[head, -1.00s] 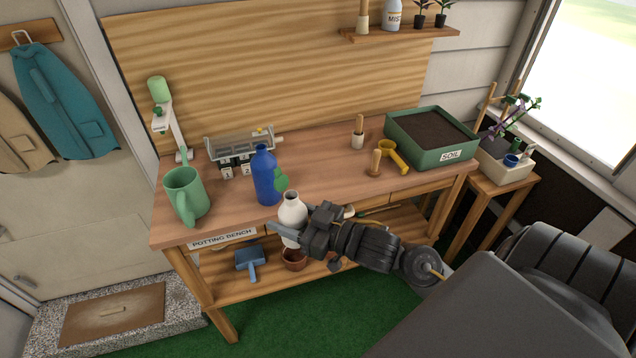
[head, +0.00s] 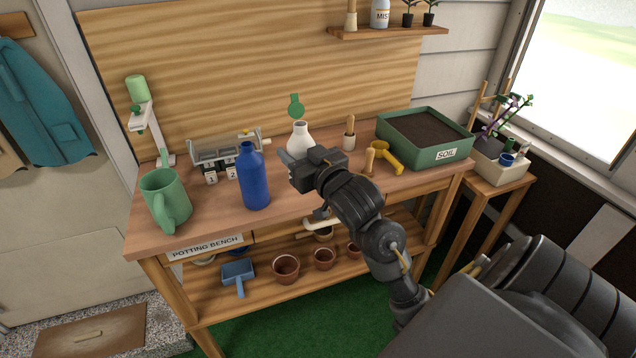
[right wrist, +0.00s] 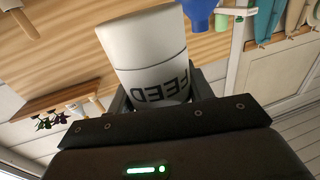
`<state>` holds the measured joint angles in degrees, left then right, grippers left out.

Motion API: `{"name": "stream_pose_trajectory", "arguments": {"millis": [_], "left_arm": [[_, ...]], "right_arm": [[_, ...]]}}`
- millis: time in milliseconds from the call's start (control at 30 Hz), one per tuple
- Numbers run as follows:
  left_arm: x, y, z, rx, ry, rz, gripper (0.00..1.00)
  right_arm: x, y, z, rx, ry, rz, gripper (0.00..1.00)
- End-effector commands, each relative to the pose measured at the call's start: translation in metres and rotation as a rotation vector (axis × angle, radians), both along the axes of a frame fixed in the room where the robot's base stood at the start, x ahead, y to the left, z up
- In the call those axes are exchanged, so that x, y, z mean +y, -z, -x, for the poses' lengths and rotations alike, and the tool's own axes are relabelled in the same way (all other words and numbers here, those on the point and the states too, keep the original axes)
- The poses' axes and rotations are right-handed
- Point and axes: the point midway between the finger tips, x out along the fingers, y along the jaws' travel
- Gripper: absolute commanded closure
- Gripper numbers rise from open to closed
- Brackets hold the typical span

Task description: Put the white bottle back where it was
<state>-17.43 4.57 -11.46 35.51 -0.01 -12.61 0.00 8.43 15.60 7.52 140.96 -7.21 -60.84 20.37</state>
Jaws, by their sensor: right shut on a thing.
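The white bottle (head: 300,142) is upright over the middle of the potting bench, right of the blue bottle (head: 254,178). My right gripper (head: 291,164) is shut on it, its fingers around the lower body. In the right wrist view the white bottle (right wrist: 145,50) shows upside down with a "FEED" label between the fingers. A round green piece (head: 295,104) shows just above its mouth. The gripper hides the bottle's base in the head view, so I cannot tell whether it touches the bench. My left gripper is not in view.
A wall shelf (head: 390,33) is behind. Pots stand below.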

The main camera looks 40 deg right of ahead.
Motion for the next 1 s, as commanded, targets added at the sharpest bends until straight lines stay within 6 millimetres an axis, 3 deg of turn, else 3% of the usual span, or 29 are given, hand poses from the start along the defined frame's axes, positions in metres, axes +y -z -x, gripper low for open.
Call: {"name": "stream_pose_trajectory", "arguments": {"millis": [333,500,1000], "left_arm": [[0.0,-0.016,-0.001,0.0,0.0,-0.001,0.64],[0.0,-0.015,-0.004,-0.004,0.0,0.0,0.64],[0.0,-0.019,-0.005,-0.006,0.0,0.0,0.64]], "right_arm": [[-0.071,0.036,-0.047,0.006,0.003,0.003,0.73],[-0.092,0.07,-0.062,0.005,0.001,0.0,0.73],[-0.11,0.103,-0.075,0.004,-0.001,0.0,0.73]]}}
